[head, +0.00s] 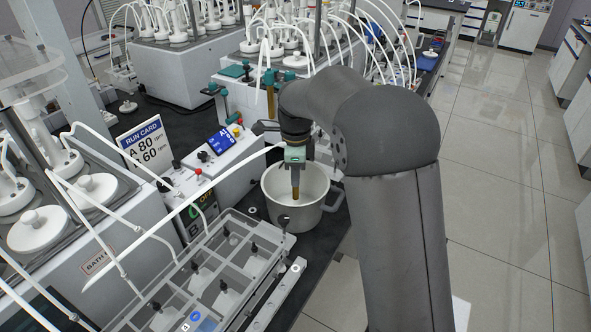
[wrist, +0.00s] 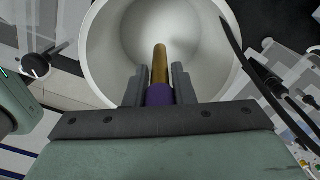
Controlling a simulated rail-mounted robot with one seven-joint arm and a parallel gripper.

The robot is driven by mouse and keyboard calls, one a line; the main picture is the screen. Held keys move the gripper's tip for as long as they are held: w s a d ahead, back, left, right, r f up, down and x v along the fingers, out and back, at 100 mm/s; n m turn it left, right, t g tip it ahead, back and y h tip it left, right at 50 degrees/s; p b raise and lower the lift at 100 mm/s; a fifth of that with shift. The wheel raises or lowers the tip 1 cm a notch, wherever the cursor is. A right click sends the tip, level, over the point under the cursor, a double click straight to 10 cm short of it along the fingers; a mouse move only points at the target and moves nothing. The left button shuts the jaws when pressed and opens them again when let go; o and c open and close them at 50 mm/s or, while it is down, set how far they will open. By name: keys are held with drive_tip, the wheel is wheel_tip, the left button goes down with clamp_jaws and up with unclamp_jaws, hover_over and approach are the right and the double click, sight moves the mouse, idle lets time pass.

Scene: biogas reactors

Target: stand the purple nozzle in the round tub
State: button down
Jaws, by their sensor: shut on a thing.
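My gripper (head: 295,166) is shut on the purple nozzle, over the mouth of the round tub. In the wrist view the nozzle's purple part (wrist: 160,95) is between the two fingers of my gripper (wrist: 160,84), and its brass stem (wrist: 160,62) points away into the tub. In the head view the brass stem (head: 296,188) points down, roughly upright. The round tub (head: 290,216) is a pale pot with a side handle, and its rim (wrist: 92,60) circles the nozzle in the wrist view. I cannot tell whether the tip touches the tub floor.
A clear divided rack (head: 225,275) with several dark-topped pieces stands in front left of the tub. A control box (head: 215,160) and a run card sign (head: 143,145) stand to the left. White tubes arch overhead nearby. Open floor (head: 490,200) lies to the right.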

drive_tip(key=shift+f+b, duration=1.2)
drive_tip(key=shift+f, duration=1.1)
drive_tip(key=c, duration=1.1)
unclamp_jaws()
drive_tip(key=shift+c, duration=0.2)
wheel_tip(320, 180, up, 17)
drive_tip(key=shift+r, duration=0.2)
